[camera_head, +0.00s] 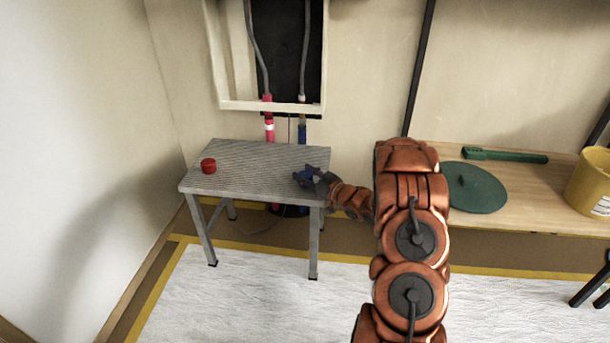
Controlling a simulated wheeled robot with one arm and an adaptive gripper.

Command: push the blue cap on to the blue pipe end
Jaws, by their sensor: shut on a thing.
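My gripper (306,177) is over the right end of the small grey table, shut on the blue cap (313,171). Only a little of the cap shows between the dark fingers. Whether the cap touches the table top is hard to tell. The blue pipe end (302,132) stands upright behind the table, below the wall recess, under a grey pipe. It is apart from the cap and farther back. Its lower part is hidden by the table.
A red cap (208,166) sits on the left of the grey table (240,182). A red pipe (268,126) stands left of the blue one. A wooden bench (530,200) at the right holds a green disc (473,188), a green tool (505,156) and a yellow bucket (592,182).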

